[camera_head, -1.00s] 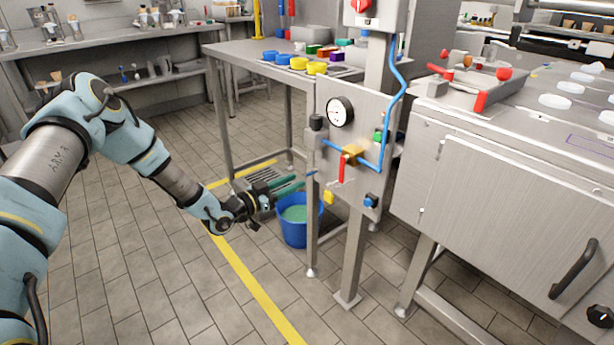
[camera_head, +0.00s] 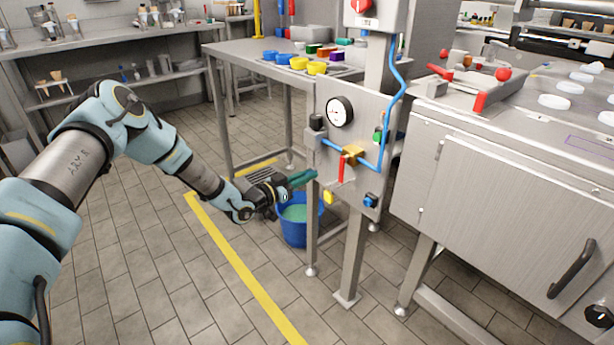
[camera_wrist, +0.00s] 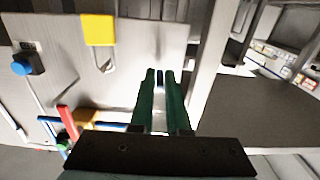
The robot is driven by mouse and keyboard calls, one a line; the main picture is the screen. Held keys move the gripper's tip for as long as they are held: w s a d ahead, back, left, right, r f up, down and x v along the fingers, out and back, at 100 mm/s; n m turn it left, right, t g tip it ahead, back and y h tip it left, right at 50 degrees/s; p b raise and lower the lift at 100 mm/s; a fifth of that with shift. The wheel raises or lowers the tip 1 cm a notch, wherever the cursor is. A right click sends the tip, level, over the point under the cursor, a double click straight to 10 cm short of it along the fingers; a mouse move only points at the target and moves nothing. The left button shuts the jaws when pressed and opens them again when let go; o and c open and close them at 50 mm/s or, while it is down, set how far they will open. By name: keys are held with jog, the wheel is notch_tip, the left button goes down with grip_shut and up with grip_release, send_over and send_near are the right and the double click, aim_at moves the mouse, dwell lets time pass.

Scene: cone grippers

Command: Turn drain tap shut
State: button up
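The drain tap has a brass-yellow body (camera_head: 352,154) and a red lever (camera_head: 341,170) hanging down from it, across the line of the blue pipe (camera_head: 368,161). In the wrist view the red lever (camera_wrist: 68,123) and yellow body (camera_wrist: 88,116) show at lower left, partly cut off by my gripper's base. My gripper (camera_head: 315,174) is left of the lever, apart from it, near the panel's left edge. Its two green fingers (camera_wrist: 160,74) are parallel with a narrow empty-looking gap, so it is slightly open. It does not touch the tap.
A blue bucket (camera_head: 293,230) of green liquid stands on the floor below my gripper. A panel leg is just right of it. Floor to the left is clear.

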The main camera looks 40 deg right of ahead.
grip_shut()
jog(key=shift+s+n+t, duration=0.15)
jog(key=shift+n+t, duration=0.15)
jog(key=shift+t, duration=0.2)
jog(key=shift+s+d+n+t+y+p, duration=0.3)
jog(key=shift+n+t+y, duration=0.7)
jog(key=shift+n+t, duration=0.95)
jog(key=shift+s+d+n+t+y+p, duration=0.15)
jog(key=shift+s+n+t+y, duration=0.3)
jog(key=shift+n+t+y, duration=1.4)
jog(key=shift+s+d+n+t+y+p, duration=0.25)
jog(key=shift+n+t, duration=0.75)
jog(key=shift+t, duration=1.9)
jog(key=shift+s+a, duration=0.1)
jog(key=shift+a, duration=0.05)
jog(key=shift+o, duration=2.4)
grip_release()
